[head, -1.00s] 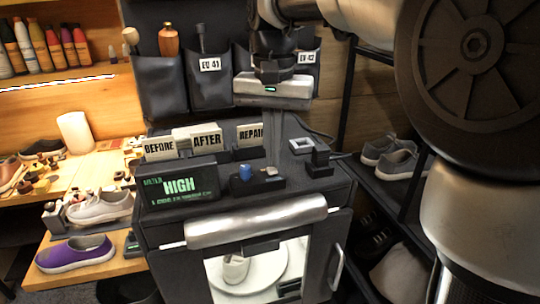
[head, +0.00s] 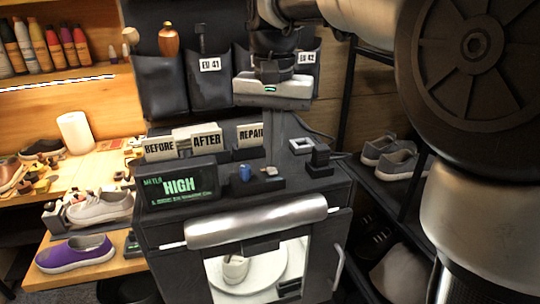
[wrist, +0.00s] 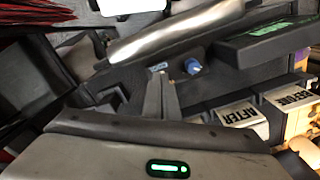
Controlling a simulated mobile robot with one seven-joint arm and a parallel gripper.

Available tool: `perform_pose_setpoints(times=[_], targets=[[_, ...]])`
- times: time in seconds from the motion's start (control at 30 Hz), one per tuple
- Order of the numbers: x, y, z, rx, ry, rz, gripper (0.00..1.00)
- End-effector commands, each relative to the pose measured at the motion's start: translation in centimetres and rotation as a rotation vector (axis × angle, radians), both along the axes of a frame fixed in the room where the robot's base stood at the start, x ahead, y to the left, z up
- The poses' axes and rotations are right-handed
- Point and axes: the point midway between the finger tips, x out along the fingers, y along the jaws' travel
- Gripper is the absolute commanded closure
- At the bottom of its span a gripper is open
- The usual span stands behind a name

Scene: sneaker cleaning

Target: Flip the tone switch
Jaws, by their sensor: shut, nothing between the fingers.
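A black control block (head: 257,187) on the cabinet top carries a blue knob (head: 246,173) and, to its right, a small pale switch lever (head: 271,170). I take this lever to be the tone switch; no label for it is readable. My gripper (head: 273,145) points down above and behind the block, its fingers together and empty. In the wrist view, the fingertips (wrist: 160,80) lie close to the small switch (wrist: 158,67), with the blue knob (wrist: 193,66) to their right. I cannot tell whether they touch the switch.
A display (head: 180,186) reading HIGH stands left of the block. BEFORE, AFTER and REPAIR cards (head: 205,137) stand behind it. A silver roll-shaped bar (head: 256,220) runs along the cabinet front, above a lit chamber with a white turntable (head: 265,275).

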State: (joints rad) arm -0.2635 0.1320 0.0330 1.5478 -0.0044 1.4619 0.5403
Motion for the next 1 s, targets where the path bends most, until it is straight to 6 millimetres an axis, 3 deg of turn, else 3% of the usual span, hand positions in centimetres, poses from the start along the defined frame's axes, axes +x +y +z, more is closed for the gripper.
perform_pose_setpoints(times=[1.0], targets=[[0.0, 0.0, -1.2, 0.0, 0.0, 0.0, 1.0]])
